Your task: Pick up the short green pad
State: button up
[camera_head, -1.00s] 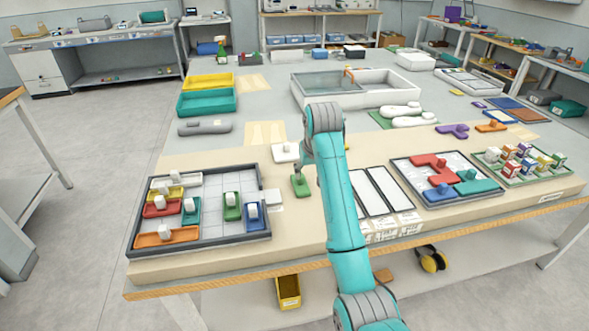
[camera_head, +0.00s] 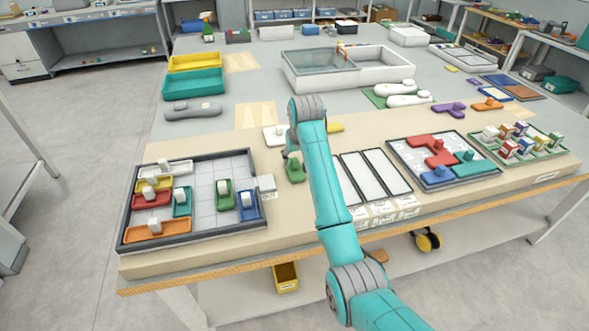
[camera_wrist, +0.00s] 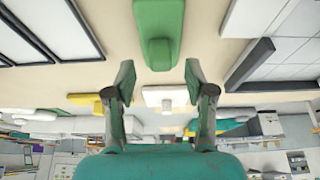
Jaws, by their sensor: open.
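The short green pad (camera_head: 295,171) lies loose on the beige work mat, just right of the grey-rimmed tray, with a raised knob on top. It also shows in the wrist view (camera_wrist: 158,32), at the top middle. My gripper (camera_wrist: 158,72) is open and empty; its two fingers stand apart, with the pad lined up between and beyond their tips, not visibly touching. In the head view my gripper (camera_head: 290,152) is small and partly hidden by my arm, right by the pad's far end.
The grey-rimmed tray (camera_head: 258,219) holds several coloured blocks, another green one (camera_head: 224,193) among them. A white pad (camera_head: 273,136) and a yellow pad (camera_head: 335,127) lie behind the green pad. White panels (camera_head: 372,178) lie to its right.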

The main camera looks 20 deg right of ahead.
aim_at(295, 160)
jog(key=shift+x, duration=1.6)
grip_shut()
jog(key=shift+r, duration=0.2)
